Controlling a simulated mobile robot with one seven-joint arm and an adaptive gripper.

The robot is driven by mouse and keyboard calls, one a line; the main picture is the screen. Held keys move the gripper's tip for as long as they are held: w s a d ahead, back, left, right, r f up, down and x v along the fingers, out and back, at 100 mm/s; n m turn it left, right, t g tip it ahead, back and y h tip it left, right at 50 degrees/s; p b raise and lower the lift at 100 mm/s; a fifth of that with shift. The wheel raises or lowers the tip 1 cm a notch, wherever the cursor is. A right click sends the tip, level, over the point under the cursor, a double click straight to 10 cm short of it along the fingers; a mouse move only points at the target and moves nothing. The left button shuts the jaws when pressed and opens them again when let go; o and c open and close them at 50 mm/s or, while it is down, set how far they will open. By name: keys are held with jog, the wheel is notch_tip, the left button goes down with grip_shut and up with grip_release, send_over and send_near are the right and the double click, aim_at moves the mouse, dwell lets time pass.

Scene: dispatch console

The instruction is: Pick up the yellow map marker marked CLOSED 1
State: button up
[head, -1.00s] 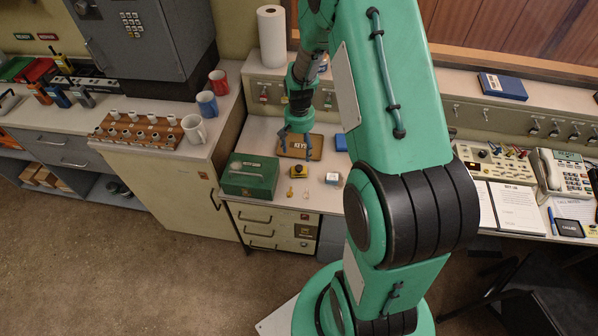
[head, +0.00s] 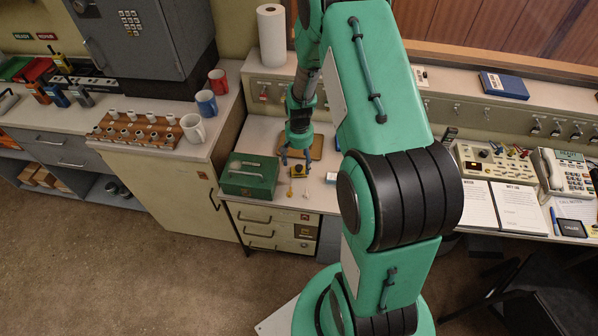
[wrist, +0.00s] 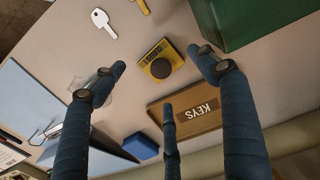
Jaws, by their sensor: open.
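A yellow block with a round black knob, the map marker (wrist: 157,64), lies on the pale desk in the wrist view. Its dark label is too small to read. In the head view the marker (head: 298,171) shows just below my gripper (head: 297,158), partly covered by it. My gripper points down with its blue fingers spread wide and nothing between them. In the wrist view the marker sits between the left and right fingertips, beyond the middle finger, apart from all of them.
A green box (head: 250,176) stands close on the left. A brown KEYS tray (wrist: 200,103) lies behind the marker, with a blue block (wrist: 141,145) near it. A white key (wrist: 102,22) and a brass key (wrist: 143,6) lie at the front.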

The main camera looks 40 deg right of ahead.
aim_at(299, 167)
jog(key=shift+w+f+b, duration=0.1)
jog(key=shift+f+b, duration=0.45)
jog(key=shift+f, duration=2.1)
jog(key=shift+c, duration=0.5)
jog(key=c, duration=1.1)
